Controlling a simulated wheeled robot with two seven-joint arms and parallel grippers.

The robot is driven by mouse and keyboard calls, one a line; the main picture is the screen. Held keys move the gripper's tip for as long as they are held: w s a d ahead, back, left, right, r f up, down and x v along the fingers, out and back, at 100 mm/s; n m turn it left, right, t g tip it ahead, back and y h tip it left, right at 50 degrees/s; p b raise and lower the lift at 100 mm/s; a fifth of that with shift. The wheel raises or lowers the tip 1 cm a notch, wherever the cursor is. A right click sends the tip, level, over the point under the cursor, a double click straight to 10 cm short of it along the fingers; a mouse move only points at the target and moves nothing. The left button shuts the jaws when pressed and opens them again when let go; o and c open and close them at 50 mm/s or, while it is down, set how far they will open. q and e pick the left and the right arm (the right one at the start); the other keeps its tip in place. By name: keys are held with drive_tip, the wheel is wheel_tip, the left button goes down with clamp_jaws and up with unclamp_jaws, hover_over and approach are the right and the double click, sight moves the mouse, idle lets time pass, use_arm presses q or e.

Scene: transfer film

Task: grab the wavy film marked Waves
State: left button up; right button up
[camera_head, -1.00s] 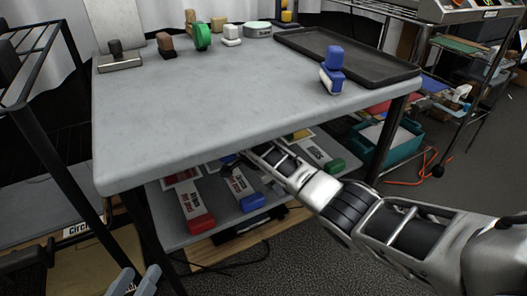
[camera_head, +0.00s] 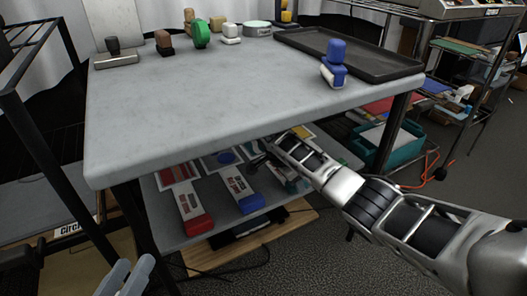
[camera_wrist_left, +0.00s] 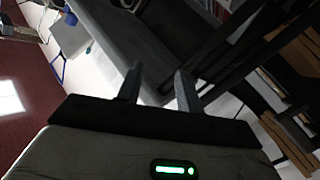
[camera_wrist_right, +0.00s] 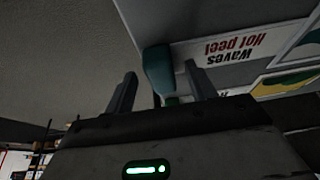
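The film marked Waves (camera_wrist_right: 215,45) is a white strip with red and black print reading "Waves Hot peel" in the right wrist view. Its teal end (camera_wrist_right: 158,70) sits between the fingers of my right gripper (camera_wrist_right: 160,78), which are apart; I cannot see contact. In the head view, its teal end (camera_head: 297,186) shows on the lower shelf below my right arm, which hides most of the strip. My left gripper (camera_head: 125,278) is at the bottom left of the head view. Its fingers stand apart and empty in the left wrist view (camera_wrist_left: 158,75).
Films with a red end (camera_head: 197,224) and a blue end (camera_head: 251,203) lie to the left on the lower shelf. The grey tabletop (camera_head: 190,105) overhangs them. A table leg (camera_head: 393,130) and teal bin (camera_head: 385,147) stand to the right. A blue stamp (camera_head: 333,68) is on top.

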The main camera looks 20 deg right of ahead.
drive_tip(key=c, duration=1)
drive_tip(key=shift+o, duration=0.2)
drive_tip(key=shift+r, duration=0.1)
